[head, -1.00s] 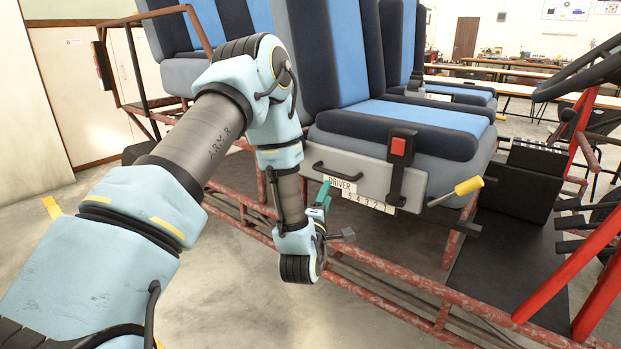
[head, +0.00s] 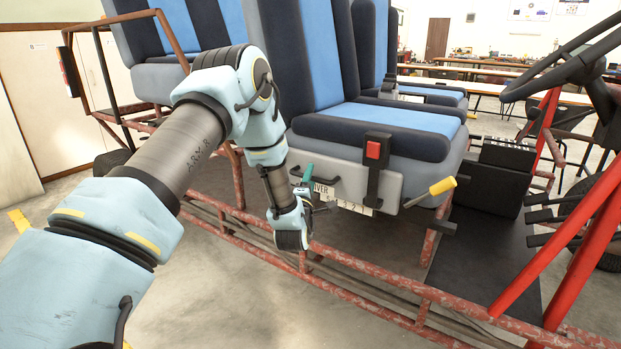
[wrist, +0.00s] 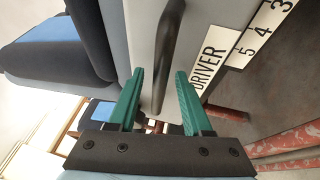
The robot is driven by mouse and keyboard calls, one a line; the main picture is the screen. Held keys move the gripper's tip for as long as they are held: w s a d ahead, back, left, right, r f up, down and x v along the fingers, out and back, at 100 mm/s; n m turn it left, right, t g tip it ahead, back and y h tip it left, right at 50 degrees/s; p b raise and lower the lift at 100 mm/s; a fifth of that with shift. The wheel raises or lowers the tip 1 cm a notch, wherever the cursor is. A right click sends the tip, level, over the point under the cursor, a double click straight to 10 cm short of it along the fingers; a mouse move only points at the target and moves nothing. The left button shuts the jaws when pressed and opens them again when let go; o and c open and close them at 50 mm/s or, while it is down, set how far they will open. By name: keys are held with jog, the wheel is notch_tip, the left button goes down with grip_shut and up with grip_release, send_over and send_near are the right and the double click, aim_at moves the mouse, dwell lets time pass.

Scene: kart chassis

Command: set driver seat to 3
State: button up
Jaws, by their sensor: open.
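The driver seat (head: 390,115) is blue and black on a grey base. A black bar handle (wrist: 168,50) is on the base's side, beside a white DRIVER label strip (wrist: 240,50) with numbers; 5, 4 and 3 show in the wrist view. In the head view the strip (head: 345,205) is partly hidden by my arm, and any pointer is too small to read. My gripper (wrist: 158,85) is open, its green fingers on either side of the handle in the wrist view. I cannot tell whether they touch it. It also shows in the head view (head: 308,178).
A yellow-handled lever (head: 442,187) juts from the base right of the red-buttoned buckle (head: 374,150). Rusty red frame rails (head: 370,292) run below the seat. The steering wheel (head: 570,55) and pedals (head: 545,205) are at the right. The floor at front is clear.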

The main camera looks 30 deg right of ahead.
grip_shut()
dwell(0.4)
dwell(1.0)
